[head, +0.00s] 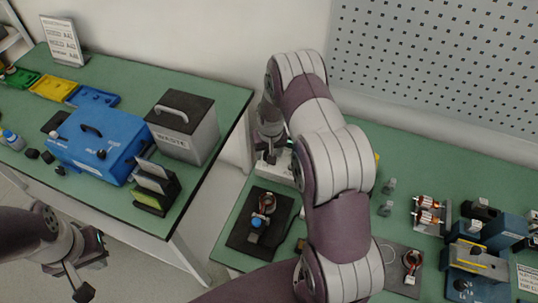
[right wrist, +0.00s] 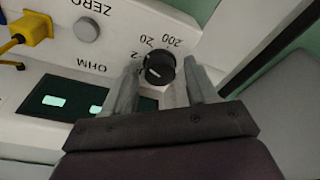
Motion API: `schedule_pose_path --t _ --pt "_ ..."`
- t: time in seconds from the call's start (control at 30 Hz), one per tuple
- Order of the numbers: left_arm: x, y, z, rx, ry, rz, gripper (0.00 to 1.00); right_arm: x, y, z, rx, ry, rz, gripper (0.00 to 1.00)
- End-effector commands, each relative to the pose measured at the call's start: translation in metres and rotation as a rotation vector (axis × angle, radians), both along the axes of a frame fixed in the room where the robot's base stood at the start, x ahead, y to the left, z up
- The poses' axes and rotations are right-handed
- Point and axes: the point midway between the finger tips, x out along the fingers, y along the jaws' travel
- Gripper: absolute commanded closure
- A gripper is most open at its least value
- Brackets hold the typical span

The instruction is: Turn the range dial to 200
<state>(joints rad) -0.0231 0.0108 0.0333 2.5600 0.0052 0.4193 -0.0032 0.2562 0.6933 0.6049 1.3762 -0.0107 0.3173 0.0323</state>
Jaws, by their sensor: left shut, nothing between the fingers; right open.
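The range dial (right wrist: 160,68) is a black round knob on a white meter (right wrist: 110,50). Its printed 2, 20 and 200 appear upside down around the knob. A small pale mark shows on the knob's left part; I cannot tell which number it points to. My right gripper (right wrist: 161,76) is open, one finger on each side of the dial; contact cannot be told. In the head view the white meter (head: 277,167) is mostly hidden behind my right arm. My left gripper (head: 84,281) is shut and empty at the lower left, far from the meter.
On the meter are a grey ZERO button (right wrist: 87,29), a yellow plug (right wrist: 30,28) and a dark display (right wrist: 75,100). A dark mat with a wound part (head: 266,205) lies in front. A waste bin (head: 185,128) and blue box (head: 95,145) stand on the left table.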

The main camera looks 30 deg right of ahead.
Motion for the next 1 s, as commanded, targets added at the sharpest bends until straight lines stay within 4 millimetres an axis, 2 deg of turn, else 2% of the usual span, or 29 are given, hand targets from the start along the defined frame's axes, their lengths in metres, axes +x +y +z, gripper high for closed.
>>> schedule_pose_path --t 0.03,0.13,0.33,0.4,0.43,0.57,0.7,0.8,0.9,1.0 --pt "0.000 0.000 0.000 0.000 0.000 0.000 1.00 0.000 0.000 0.000 0.000 0.000 0.000 0.52" --pt "0.000 0.000 0.000 0.000 0.000 0.000 1.00 0.000 0.000 0.000 0.000 0.000 0.000 0.84" --pt "0.000 0.000 0.000 0.000 0.000 0.000 1.00 0.000 0.000 0.000 0.000 0.000 -0.008 0.84" --pt "0.000 0.000 -0.001 0.000 0.000 0.000 1.00 0.000 0.000 0.000 0.000 0.000 -0.065 0.84" --pt "0.000 0.000 -0.002 0.000 0.000 0.000 1.00 0.000 0.001 -0.001 -0.001 0.000 -0.110 0.84" --pt "0.000 0.000 -0.028 0.000 0.000 0.000 1.00 0.001 0.000 -0.009 -0.002 -0.004 -0.375 0.84" --pt "0.000 0.000 -0.061 0.000 0.000 0.000 1.00 0.001 0.000 -0.012 -0.002 -0.005 -0.718 0.84" --pt "0.000 0.000 -0.076 0.000 0.001 0.000 1.00 0.001 0.000 -0.009 -0.002 -0.004 -0.967 0.84" --pt "0.000 0.000 -0.080 0.000 0.000 0.000 1.00 0.000 -0.001 -0.004 -0.002 0.000 -1.127 0.84" --pt "0.000 0.000 -0.078 0.000 0.000 0.000 1.00 -0.001 -0.001 -0.001 -0.003 0.003 -1.176 0.84"
